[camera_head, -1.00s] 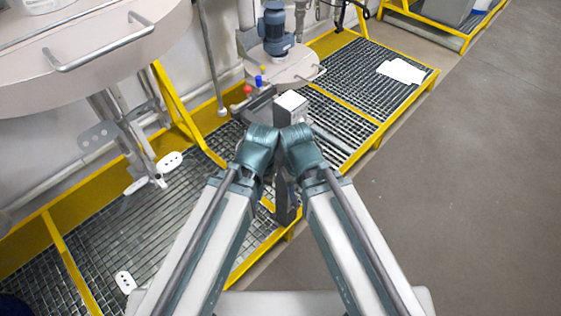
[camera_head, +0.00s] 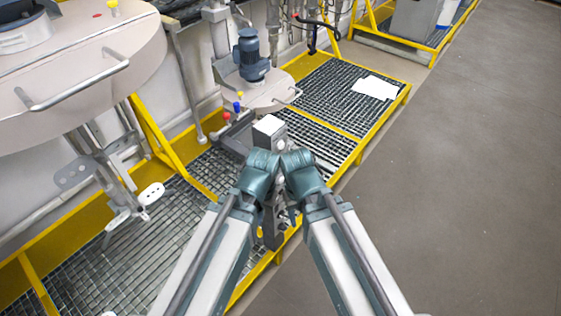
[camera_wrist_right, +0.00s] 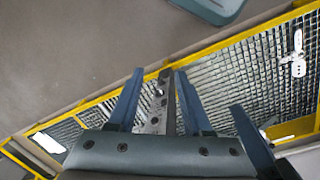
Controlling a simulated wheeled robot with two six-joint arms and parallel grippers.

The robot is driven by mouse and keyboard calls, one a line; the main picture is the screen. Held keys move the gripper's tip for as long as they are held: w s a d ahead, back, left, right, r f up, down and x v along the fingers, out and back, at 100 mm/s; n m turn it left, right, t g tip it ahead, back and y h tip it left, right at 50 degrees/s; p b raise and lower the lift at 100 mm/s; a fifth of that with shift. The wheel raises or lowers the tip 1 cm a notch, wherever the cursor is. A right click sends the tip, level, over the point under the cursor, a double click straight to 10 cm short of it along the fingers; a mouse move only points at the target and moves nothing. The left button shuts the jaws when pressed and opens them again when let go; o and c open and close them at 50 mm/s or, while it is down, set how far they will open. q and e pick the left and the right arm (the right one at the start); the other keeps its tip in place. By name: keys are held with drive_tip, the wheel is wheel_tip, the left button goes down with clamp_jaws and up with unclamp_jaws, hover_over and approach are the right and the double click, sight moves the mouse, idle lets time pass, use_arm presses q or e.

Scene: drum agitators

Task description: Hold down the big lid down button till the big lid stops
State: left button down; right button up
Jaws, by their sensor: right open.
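The big lid (camera_head: 110,75), a wide beige disc with metal handles, is raised at the upper left, with agitator shafts and white paddles (camera_head: 150,194) below it. A grey control post (camera_head: 272,232) with a box-shaped head (camera_head: 268,128) stands ahead, partly behind my wrists. In the right wrist view the post (camera_wrist_right: 163,122) shows small button-like parts; I cannot tell which is the big lid down button. My right gripper (camera_wrist_right: 158,72) is open, and the post shows between its fingers; contact cannot be judged. My left gripper's wrist (camera_head: 257,172) is beside the post; its fingers are not clear.
A smaller lid with a blue motor (camera_head: 252,58) stands beyond the post. Red, yellow and blue knobs (camera_head: 238,96) sit beside it. Yellow-edged grating (camera_head: 325,130) runs along the wall, with white sheets (camera_head: 376,87) on it. The grey floor (camera_head: 460,190) on the right is clear.

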clamp_jaws()
idle(1.7)
